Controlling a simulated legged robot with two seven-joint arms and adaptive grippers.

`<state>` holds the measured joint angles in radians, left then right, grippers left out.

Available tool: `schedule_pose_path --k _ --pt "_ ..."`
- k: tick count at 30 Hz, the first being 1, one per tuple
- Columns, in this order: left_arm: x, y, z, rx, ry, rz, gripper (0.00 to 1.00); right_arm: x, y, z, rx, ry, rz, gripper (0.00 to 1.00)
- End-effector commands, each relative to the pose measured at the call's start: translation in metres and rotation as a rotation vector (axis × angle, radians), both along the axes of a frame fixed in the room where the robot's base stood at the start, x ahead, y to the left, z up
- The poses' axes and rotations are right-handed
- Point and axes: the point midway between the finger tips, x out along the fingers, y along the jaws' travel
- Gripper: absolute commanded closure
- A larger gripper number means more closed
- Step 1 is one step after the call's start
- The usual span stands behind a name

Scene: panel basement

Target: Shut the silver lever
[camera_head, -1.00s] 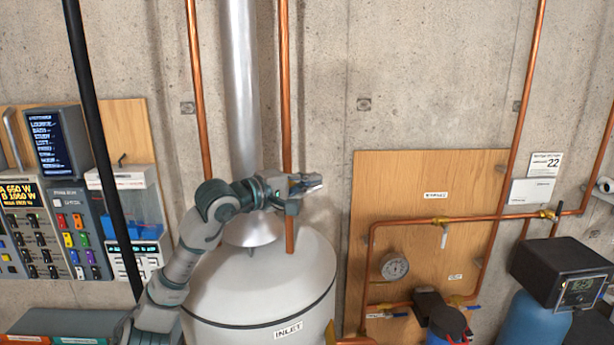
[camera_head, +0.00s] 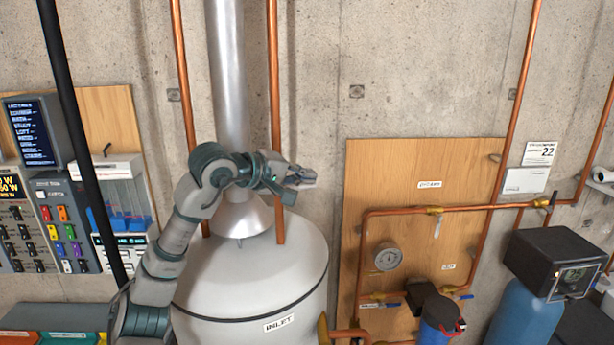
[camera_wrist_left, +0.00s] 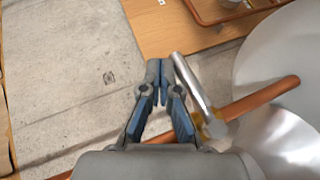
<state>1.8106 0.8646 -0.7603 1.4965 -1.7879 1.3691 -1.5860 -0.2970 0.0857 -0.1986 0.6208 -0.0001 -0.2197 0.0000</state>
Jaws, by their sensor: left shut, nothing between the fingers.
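In the left wrist view the silver lever (camera_wrist_left: 191,82) is a straight bar. It sticks out roughly crosswise from a brass-coloured valve (camera_wrist_left: 213,126) on the copper pipe (camera_wrist_left: 262,101). My left gripper (camera_wrist_left: 158,66) is shut and empty, its fingertips right beside the lever's free end, on the left in that view. I cannot tell whether they touch. In the head view my left gripper (camera_head: 306,178) is in front of and just right of the copper pipe (camera_head: 274,95) above the tank. The valve there is mostly hidden behind the gripper. My right gripper is not in view.
A white tank (camera_head: 250,275) with a silver flue (camera_head: 228,80) stands below and behind my left arm. A wooden board (camera_head: 400,165) with pipes, a gauge (camera_head: 388,257) and another small silver handle (camera_head: 438,228) is to the right. A black pipe (camera_head: 75,130) runs down at left.

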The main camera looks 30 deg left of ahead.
Motion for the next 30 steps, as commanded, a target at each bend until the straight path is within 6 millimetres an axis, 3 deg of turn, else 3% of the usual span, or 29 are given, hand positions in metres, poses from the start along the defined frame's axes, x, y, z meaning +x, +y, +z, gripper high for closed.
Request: schedule_pose_path --k 14,24,30 --pt "-0.008 0.003 0.005 -0.001 -0.003 0.001 1.0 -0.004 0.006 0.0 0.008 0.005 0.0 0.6" --pt "-0.068 0.032 0.026 -0.003 -0.005 0.002 1.0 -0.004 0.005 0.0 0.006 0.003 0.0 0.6" --pt "-0.093 0.044 0.035 -0.004 -0.002 0.001 1.0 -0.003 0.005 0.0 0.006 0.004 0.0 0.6"
